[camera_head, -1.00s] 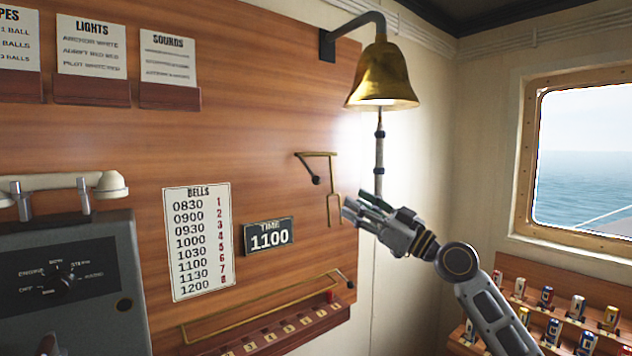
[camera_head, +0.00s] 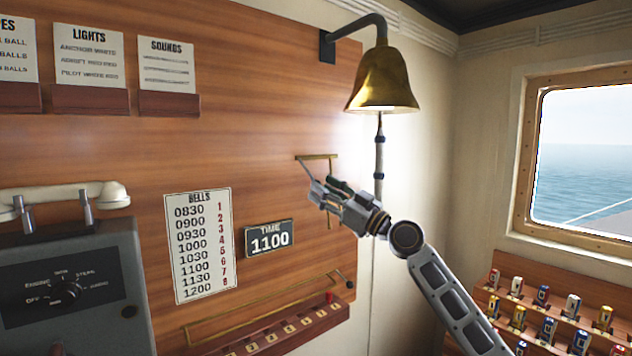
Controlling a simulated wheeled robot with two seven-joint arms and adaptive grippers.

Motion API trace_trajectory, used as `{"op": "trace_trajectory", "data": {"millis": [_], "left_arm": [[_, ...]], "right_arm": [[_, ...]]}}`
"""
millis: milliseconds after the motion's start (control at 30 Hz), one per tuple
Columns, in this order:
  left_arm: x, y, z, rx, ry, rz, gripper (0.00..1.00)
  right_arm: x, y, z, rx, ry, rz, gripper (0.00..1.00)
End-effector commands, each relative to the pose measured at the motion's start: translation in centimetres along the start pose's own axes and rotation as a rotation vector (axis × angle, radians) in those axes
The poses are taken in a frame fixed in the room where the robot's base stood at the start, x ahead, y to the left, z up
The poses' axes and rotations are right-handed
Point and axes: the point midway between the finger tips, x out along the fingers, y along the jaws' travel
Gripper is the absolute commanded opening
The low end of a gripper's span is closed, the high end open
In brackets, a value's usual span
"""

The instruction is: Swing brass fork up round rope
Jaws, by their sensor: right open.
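The brass fork (camera_head: 320,157) is on the wooden wall panel to the left of the bell rope. Its top bar shows above my right gripper, and a short piece shows below it. The middle is hidden behind the gripper. My right gripper (camera_head: 319,188) is open in front of the fork, pointing left; I cannot tell whether it touches it. The rope (camera_head: 379,155) hangs straight down from the brass bell (camera_head: 383,82), right of the fork and apart from it. Its lower part is behind my gripper and arm. My left gripper is not in view.
A bells chart (camera_head: 202,245) and a time plate (camera_head: 269,238) are on the panel. Below them is a ledge with a brass rail (camera_head: 262,308). A grey telephone box (camera_head: 70,280) stands at left. A rack of small coloured items (camera_head: 545,300) is at lower right.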

Motion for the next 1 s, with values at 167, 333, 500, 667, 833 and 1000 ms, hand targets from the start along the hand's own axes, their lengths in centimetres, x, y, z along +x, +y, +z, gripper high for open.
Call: {"op": "trace_trajectory", "data": {"millis": [167,333,500,667,833,1000], "left_arm": [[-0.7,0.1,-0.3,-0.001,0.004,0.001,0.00],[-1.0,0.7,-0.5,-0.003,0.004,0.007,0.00],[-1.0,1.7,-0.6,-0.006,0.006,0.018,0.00],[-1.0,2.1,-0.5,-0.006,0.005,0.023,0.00],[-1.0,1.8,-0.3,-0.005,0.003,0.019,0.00],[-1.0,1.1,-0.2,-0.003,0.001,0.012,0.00]], "right_arm": [[2.0,0.0,-0.2,0.001,0.002,0.000,0.44],[3.0,0.0,-0.1,0.000,0.001,0.000,0.44],[3.4,0.0,-0.1,-0.001,0.000,0.000,0.44],[3.5,0.0,0.0,0.000,0.000,0.000,0.44],[3.5,0.0,0.0,0.000,0.000,0.000,0.36],[3.4,0.0,0.0,0.000,0.000,0.000,0.14]]}}
